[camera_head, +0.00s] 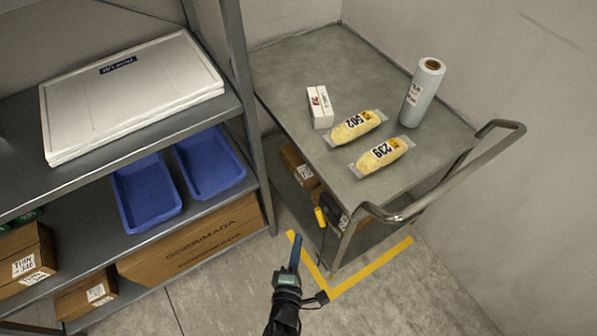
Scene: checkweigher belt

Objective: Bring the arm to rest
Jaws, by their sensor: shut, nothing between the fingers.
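My gripper (294,254) shows at the bottom middle of the head view, at the end of my dark arm. Its blue fingers are together, with nothing between them. It is over the floor in front of the cart, apart from the cart and the shelf. Only the end part of my arm is in view; the rest is cut off by the bottom edge.
A grey cart (290,75) with a tube handle (455,176) carries a white box (320,107), two labelled yellow packs (355,126) and a white roll (421,92). At left, a shelf (80,185) holds white panels (130,95), blue trays (146,190) and cartons. Yellow tape (372,265) marks the floor.

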